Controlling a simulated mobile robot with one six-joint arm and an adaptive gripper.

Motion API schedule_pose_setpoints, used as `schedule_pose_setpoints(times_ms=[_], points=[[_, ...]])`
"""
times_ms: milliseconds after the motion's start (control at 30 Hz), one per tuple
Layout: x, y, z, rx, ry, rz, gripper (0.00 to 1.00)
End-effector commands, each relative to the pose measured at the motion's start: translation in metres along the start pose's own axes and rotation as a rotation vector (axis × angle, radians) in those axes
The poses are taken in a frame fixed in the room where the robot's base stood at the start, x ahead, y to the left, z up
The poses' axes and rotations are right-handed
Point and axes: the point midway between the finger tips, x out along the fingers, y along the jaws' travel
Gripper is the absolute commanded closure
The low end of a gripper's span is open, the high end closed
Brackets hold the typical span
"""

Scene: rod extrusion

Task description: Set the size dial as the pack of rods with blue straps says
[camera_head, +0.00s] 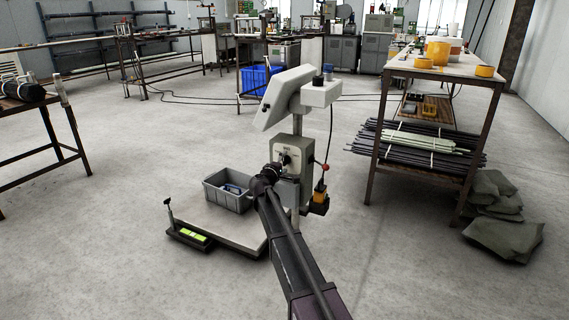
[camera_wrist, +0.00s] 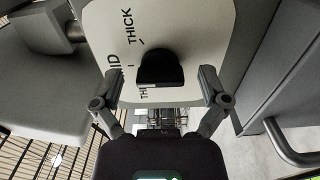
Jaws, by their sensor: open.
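The size dial is a black knob (camera_wrist: 161,66) on a pale plate (camera_wrist: 195,30) in the wrist view. The plate reads "THICK", a partly cut-off "ID" and a partly hidden "THI". A short mark lies between the knob and "THICK". I cannot tell where the knob points. My gripper (camera_wrist: 160,76) is open, with one finger on each side of the knob and visible gaps.
A grey bin (camera_head: 222,190) stands on the pale platform (camera_head: 225,228) beside the dial box. A tilted screen (camera_head: 283,95) stands above it. A red-knobbed lever (camera_head: 325,167) is to its right. Grey sacks (camera_head: 500,225) lie at the right.

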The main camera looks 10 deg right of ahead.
Motion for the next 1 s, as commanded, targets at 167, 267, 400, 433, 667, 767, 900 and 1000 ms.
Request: schedule_pose_setpoints(times_ms=[167, 267, 400, 433, 667, 767, 900, 1000], points=[[-0.005, 0.0, 0.0, 0.0, 0.001, 0.0, 0.06], [-0.013, 0.0, 0.001, 0.0, 0.001, 0.0, 0.06], [-0.029, 0.0, 0.001, 0.0, 0.001, 0.0, 0.06], [-0.034, 0.0, 0.001, 0.0, 0.001, 0.0, 0.06], [-0.071, 0.0, 0.001, 0.0, 0.002, 0.0, 0.06], [-0.086, 0.0, 0.002, 0.0, 0.002, 0.0, 0.06], [-0.104, 0.0, 0.001, 0.0, 0.001, 0.0, 0.06], [-0.113, 0.0, 0.001, 0.0, 0.001, 0.0, 0.06]])
